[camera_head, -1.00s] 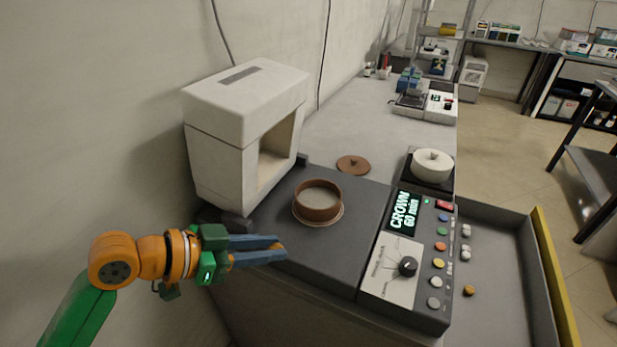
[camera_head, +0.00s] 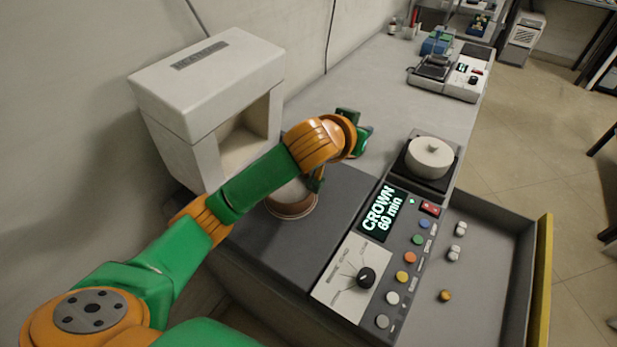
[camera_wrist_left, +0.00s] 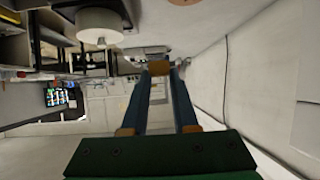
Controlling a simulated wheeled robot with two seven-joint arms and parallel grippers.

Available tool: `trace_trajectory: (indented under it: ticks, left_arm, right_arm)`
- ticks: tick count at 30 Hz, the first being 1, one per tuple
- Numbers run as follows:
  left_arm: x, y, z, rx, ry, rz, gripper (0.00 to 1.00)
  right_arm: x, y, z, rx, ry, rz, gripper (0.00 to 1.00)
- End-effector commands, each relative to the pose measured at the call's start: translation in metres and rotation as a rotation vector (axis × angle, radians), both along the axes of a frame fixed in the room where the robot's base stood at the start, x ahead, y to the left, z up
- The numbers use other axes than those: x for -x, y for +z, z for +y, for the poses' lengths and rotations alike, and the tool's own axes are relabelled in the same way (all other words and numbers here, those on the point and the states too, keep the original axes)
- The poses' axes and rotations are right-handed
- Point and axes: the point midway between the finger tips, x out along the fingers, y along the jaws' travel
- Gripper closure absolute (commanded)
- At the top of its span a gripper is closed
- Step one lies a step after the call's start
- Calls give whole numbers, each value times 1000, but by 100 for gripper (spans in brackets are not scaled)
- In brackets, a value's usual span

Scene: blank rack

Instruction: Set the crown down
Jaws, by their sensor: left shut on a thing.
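My left gripper (camera_wrist_left: 160,68) is shut in the left wrist view, with a small tan piece between its fingertips. I take this to be the crown, but its shape is too small to make out. The dish sits on the dark plate in front of the white furnace (camera_head: 207,78). My arm covers much of its opening. My right gripper is not in view.
The control panel (camera_head: 344,277) reads CROWN 60 min. A white lidded pot (camera_head: 429,158) stands behind it, and a grey tray (camera_head: 490,290) with small white and amber pieces lies at the right. The brown lid is hidden in the head view. The dark plate (camera_head: 268,245) has free room in front.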

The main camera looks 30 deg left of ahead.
Motion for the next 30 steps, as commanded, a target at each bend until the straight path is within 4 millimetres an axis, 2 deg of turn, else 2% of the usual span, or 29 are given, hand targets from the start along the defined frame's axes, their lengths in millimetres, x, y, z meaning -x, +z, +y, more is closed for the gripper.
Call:
trace_trajectory:
  ticks: [1,6,9,12,16,21,28,29,30]
  left_arm:
    - [9,-6,15,-8,5,6,100]
    - [44,-33,62,-11,2,9,100]
    - [57,-62,80,-9,0,11,100]
    - [66,-79,92,-7,-2,7,100]
    - [73,-94,102,-6,-3,7,100]
    - [73,-121,101,-1,-5,4,100]
    - [73,-122,101,-1,-4,1,100]
    - [73,-122,101,-1,-4,1,67]
    - [73,-122,101,-1,-4,1,60]
  right_arm:
    - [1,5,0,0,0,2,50]
    - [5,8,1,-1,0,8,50]
    - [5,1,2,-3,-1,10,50]
    - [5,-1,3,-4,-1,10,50]
    - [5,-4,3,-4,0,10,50]
    - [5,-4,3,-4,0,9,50]
    - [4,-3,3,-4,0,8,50]
    - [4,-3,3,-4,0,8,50]
    - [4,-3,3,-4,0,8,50]
